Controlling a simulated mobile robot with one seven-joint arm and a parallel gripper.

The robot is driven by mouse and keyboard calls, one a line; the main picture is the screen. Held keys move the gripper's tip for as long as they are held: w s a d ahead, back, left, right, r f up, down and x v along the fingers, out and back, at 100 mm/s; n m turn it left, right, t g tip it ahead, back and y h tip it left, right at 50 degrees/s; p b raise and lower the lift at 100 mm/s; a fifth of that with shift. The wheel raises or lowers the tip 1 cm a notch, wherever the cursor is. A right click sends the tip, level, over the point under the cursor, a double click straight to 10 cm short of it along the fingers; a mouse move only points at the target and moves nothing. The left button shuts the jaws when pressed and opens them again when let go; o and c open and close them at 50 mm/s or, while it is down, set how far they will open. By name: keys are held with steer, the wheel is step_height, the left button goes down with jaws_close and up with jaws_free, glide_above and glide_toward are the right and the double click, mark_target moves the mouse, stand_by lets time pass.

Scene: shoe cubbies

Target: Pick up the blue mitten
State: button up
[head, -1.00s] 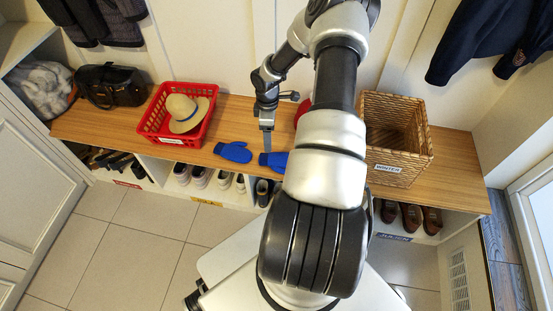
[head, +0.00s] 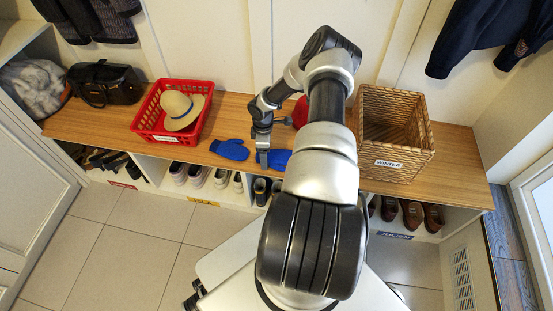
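Two blue mittens lie on the wooden bench top. The left mitten (head: 230,149) lies flat and clear of my arm. The right mitten (head: 279,158) is at the bench's front edge, partly hidden behind my gripper and arm. My gripper (head: 263,163) points down at the left end of the right mitten, overlapping it in the picture. I cannot tell whether the fingers touch or hold it, or how far apart they are.
A red basket (head: 147,125) with a straw hat (head: 184,108) stands left. A wicker basket (head: 403,154) labelled WINTER stands right. A red item (head: 300,112) sits behind my arm. A black bag (head: 106,84) is far left. Shoes fill cubbies below.

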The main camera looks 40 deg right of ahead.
steer(key=c, duration=1.1)
